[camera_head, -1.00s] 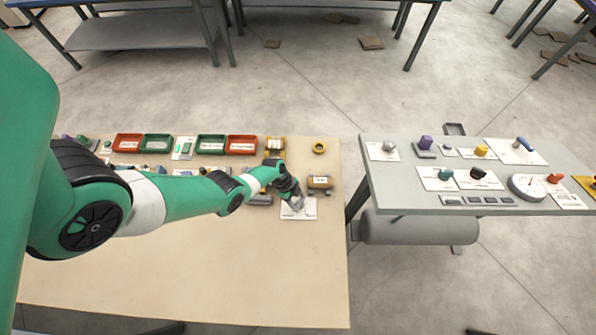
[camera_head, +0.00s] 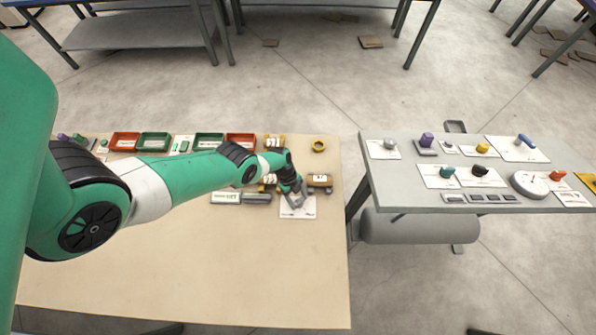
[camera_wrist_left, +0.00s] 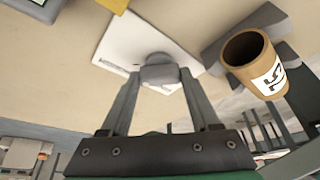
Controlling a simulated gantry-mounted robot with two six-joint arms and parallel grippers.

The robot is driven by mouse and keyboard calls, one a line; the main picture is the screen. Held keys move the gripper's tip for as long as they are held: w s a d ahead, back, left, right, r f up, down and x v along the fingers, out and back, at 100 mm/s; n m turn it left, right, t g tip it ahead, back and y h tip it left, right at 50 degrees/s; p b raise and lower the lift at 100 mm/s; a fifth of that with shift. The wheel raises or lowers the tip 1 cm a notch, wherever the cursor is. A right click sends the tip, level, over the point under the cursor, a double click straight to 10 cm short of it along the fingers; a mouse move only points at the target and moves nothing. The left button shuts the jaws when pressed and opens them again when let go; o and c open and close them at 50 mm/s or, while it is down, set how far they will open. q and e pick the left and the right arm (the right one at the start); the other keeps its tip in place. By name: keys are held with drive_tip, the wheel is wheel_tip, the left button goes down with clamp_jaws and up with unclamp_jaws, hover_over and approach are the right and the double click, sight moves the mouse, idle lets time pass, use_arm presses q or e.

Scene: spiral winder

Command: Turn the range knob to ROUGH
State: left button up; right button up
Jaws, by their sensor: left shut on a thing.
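A white plate (camera_head: 304,213) lies near the right edge of the tan table. A grey knob (camera_wrist_left: 158,72) stands on this plate in the left wrist view, where the plate (camera_wrist_left: 125,48) also shows. I take it for the range knob. My left gripper (camera_head: 295,202) reaches down onto the plate. In the left wrist view its fingers (camera_wrist_left: 160,88) stand on either side of the knob and are shut on it. The plate's marks are too small or hidden to read, so I cannot tell the knob's setting. My right gripper is not in view.
A tan spool-like part with a label (camera_head: 320,181) stands close right of the plate; it also shows in the wrist view (camera_wrist_left: 250,62). A yellow ring (camera_head: 319,146) lies behind. Red and green bins (camera_head: 153,142) line the back. The table's front is clear. A grey table (camera_head: 400,185) with several knobs stands right.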

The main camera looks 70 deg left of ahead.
use_arm(q)
drive_tip(key=o, duration=1.4)
drive_tip(key=shift+c, duration=0.2)
drive_tip(key=p+v, duration=0.9)
drive_tip(key=v, duration=0.2)
drive_tip(key=shift+r, duration=0.3)
drive_tip(key=shift+a, duration=0.15)
